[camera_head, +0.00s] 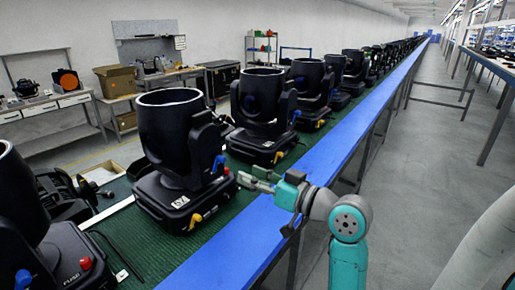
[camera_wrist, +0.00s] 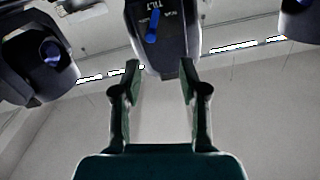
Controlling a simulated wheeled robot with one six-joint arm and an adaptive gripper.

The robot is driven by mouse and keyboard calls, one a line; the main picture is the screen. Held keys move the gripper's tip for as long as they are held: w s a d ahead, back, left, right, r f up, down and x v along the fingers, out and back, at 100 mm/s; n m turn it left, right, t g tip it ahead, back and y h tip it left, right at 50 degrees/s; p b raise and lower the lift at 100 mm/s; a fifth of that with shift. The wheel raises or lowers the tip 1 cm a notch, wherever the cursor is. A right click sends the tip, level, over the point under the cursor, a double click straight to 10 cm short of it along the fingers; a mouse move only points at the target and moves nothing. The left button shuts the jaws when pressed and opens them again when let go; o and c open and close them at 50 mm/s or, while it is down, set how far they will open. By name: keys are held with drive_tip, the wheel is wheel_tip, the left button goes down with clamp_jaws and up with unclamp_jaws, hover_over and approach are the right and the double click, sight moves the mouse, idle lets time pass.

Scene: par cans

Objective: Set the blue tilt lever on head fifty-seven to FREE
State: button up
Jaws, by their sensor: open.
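The nearest whole black moving head (camera_head: 172,135) stands on the green bench top. A small white label (camera_head: 180,201) on its base is too small to read surely. Its blue tilt lever (camera_head: 219,163) is on the right side of the yoke. In the wrist view, the blue lever (camera_wrist: 152,26) lies on a dark plate marked TILT, with small position words I cannot read surely. My gripper (camera_head: 251,179) is open and empty, just right of the head. In the wrist view its fingertips (camera_wrist: 160,68) are spread, with the lever beyond them and between their lines.
A red knob (camera_head: 226,171) and a yellow lever (camera_head: 196,220) are on the same head. Another head (camera_head: 262,110) stands behind it, and one is partly cut off at the left (camera_head: 35,235). A blue rail (camera_head: 225,245) edges the bench. The aisle at right is clear.

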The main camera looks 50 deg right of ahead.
sight(224, 160)
drive_tip(key=w, duration=0.7)
drive_tip(key=w+d, duration=0.1)
drive_tip(key=w, duration=0.2)
drive_tip(key=shift+w+d, duration=0.1)
drive_tip(key=shift+w, duration=0.05)
clamp_jaws()
